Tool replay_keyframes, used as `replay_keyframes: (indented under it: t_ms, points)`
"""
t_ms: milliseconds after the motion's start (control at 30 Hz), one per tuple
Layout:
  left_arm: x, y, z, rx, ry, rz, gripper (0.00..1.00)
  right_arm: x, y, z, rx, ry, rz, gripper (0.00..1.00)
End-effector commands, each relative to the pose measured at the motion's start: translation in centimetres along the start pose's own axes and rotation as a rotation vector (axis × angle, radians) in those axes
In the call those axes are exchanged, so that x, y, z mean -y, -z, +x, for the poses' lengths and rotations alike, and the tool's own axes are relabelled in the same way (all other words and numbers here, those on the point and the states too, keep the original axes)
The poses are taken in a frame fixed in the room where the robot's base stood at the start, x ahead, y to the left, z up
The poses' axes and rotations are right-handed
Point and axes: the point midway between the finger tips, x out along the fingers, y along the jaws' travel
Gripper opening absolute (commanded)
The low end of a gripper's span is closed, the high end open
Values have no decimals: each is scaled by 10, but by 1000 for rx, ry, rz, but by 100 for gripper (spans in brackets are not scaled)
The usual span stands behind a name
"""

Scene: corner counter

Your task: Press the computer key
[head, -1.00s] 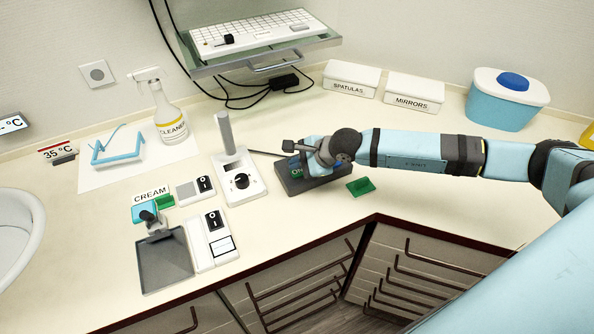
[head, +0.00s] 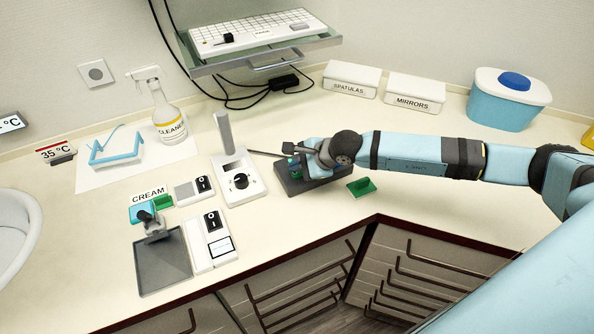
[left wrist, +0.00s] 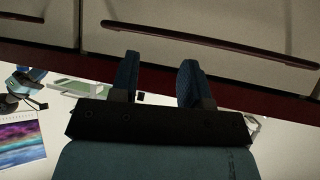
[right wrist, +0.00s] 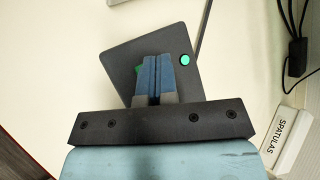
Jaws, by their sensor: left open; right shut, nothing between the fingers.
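A white keyboard (head: 262,28) lies on the glass shelf at the top of the head view, well away from both grippers. My right gripper (head: 297,166) is shut and empty at a dark grey box (head: 320,181) on the counter. In the right wrist view its closed fingertips (right wrist: 157,62) overlap the top of this box (right wrist: 120,60). A round green button (right wrist: 184,59) on the box shows just right of the fingertips, and another green patch shows at their left. Contact cannot be told. My left gripper (left wrist: 158,75) is open and empty in front of drawer fronts.
A white stand with a grey post (head: 239,179) is close left of the box. The spatulas box (head: 350,80), mirrors box (head: 414,92) and blue tub (head: 508,98) stand behind. Counter right of the green block is clear.

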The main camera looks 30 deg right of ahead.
Motion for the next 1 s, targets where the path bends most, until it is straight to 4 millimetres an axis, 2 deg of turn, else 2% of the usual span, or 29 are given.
replay_keyframes:
  t_ms: [633, 1000]
  points:
    - [0, 1, -1, 3, 0, 0, 43, 7, -7, -10, 0, 0, 0, 0]
    - [0, 11, -8, 4, 0, 0, 43, 25, -25, -34, 1, 1, 0, 0]
